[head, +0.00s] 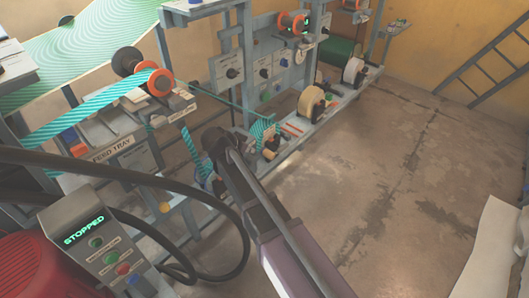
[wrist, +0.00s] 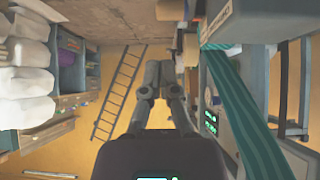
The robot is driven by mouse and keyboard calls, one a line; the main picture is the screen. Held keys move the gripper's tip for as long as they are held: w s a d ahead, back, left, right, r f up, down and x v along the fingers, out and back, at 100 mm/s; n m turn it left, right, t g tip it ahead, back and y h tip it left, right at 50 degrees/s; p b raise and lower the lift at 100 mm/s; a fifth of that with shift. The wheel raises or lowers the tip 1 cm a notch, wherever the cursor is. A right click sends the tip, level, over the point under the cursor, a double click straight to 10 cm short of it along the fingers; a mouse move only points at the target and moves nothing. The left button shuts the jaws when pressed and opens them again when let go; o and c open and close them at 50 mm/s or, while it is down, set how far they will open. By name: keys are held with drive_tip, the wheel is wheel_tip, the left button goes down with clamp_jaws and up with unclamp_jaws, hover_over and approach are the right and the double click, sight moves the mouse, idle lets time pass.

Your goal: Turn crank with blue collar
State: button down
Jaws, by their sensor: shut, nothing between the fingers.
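My gripper (wrist: 158,80) shows in the wrist view with its two grey fingers together and nothing between them. It is in open air, apart from the machine, and I cannot make it out in the head view. No crank with a blue collar can be told for certain in either view. In the head view a small blue part (head: 68,135) sits beside the feed tray (head: 112,150), but its shape is unclear. Orange-flanged rollers (head: 160,82) with dark ends stand above the tray. My arm hides part of the machine's lower middle.
A control box (head: 97,243) reading STOPPED stands at lower left, with black cables (head: 130,175) looping beside it. Teal striped web (head: 90,105) runs over the rollers. A ladder (head: 483,62) leans at the right wall. The concrete floor (head: 390,180) at right is largely clear.

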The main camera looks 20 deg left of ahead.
drive_tip(key=shift+s+a+r, duration=0.15)
drive_tip(key=shift+a, duration=0.3)
drive_tip(key=shift+s+a+r, duration=0.1)
drive_tip(key=shift+a, duration=0.3)
drive_tip(key=shift+f, duration=0.15)
drive_tip(key=b, duration=0.8)
approach(268, 153)
drive_tip(key=x, duration=0.5)
drive_tip(key=shift+s+a+f, duration=0.15)
drive_tip(key=shift+f, duration=0.15)
drive_tip(key=shift+b+x, duration=0.85)
drive_tip(key=shift+x, duration=0.45)
drive_tip(key=shift+r, duration=0.15)
drive_tip(key=shift+w+d, duration=0.3)
drive_tip(key=shift+d, duration=0.05)
